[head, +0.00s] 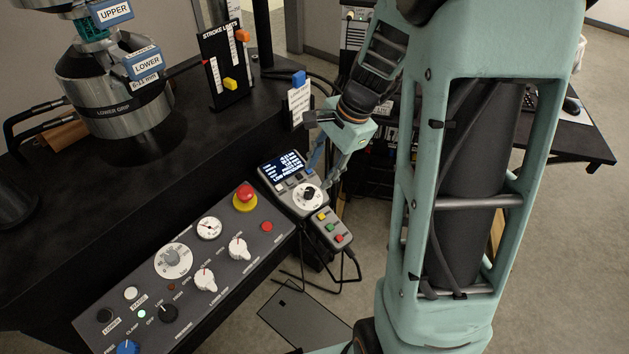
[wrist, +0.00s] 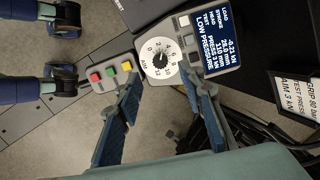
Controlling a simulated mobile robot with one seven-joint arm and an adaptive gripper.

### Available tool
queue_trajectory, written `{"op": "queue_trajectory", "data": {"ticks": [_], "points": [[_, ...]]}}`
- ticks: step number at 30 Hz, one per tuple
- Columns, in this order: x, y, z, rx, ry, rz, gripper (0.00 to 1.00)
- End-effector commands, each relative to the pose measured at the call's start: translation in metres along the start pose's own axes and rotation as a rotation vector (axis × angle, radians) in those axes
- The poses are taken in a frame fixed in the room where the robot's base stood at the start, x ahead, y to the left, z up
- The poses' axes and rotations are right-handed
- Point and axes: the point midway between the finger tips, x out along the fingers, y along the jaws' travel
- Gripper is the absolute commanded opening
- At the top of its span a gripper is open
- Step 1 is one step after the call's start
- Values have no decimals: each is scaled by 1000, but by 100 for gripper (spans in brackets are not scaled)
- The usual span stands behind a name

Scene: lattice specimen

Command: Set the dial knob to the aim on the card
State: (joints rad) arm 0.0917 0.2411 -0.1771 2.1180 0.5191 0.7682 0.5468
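The dial knob (head: 308,194) is a small black knob on a white round scale, on a grey control box beside a blue screen. It also shows in the wrist view (wrist: 160,59), marked AIM; its exact setting is too small to read surely. The card (head: 299,103) stands behind the box under a blue clip. In the wrist view the card (wrist: 297,98) shows "AIM 3 kN" and is partly cut off. My gripper (head: 324,172) is open above the box. In the wrist view its two fingers (wrist: 161,83) stand apart on either side of the dial, with nothing between them.
The screen (wrist: 219,38) reads LOW PRESSURE. A keypad with several coloured buttons (head: 332,227) adjoins the box. A larger panel (head: 180,270) with a red stop button (head: 245,196) is at left. A black stroke-limits board (head: 222,70) stands behind, near the lower grip (head: 108,95).

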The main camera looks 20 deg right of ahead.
Motion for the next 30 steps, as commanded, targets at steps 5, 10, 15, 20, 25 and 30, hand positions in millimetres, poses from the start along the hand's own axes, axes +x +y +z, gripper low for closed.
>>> {"op": "queue_trajectory", "data": {"ticks": [5,10,15,20,25,30], "points": [[-30,0,0,-1,2,-2,36],[-41,0,0,0,1,-1,36],[-43,0,0,1,1,1,36],[-42,0,0,1,1,1,36],[-42,0,0,0,0,1,36],[-42,0,-1,-1,2,0,36]]}}
